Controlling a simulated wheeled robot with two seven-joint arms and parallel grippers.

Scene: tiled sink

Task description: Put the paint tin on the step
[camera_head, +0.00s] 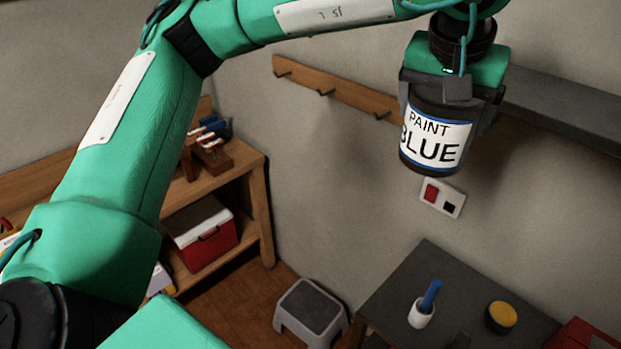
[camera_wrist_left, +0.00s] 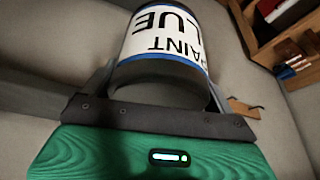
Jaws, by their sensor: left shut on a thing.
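The paint tin (camera_head: 434,140) is a dark can with a white label reading PAINT BLUE and blue bands. My left gripper (camera_head: 446,108) is shut on it, its fingers on either side of the can. The tin hangs roughly upright in the air at the upper right of the head view, in front of the wall. In the left wrist view the tin (camera_wrist_left: 166,38) shows between the fingers of the gripper (camera_wrist_left: 160,92), label upside down. The step (camera_head: 311,306), a low pale stool with a grey top, stands on the floor at bottom centre, its top bare. My right gripper is not in view.
A dark table (camera_head: 400,292) right of the step bears a white cup with a blue item (camera_head: 422,316) and a yellow round thing (camera_head: 502,315). A wooden shelf unit (camera_head: 258,210) with a red cooler (camera_head: 207,238) stands left. A dark wall shelf (camera_head: 560,110) is beside the gripper.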

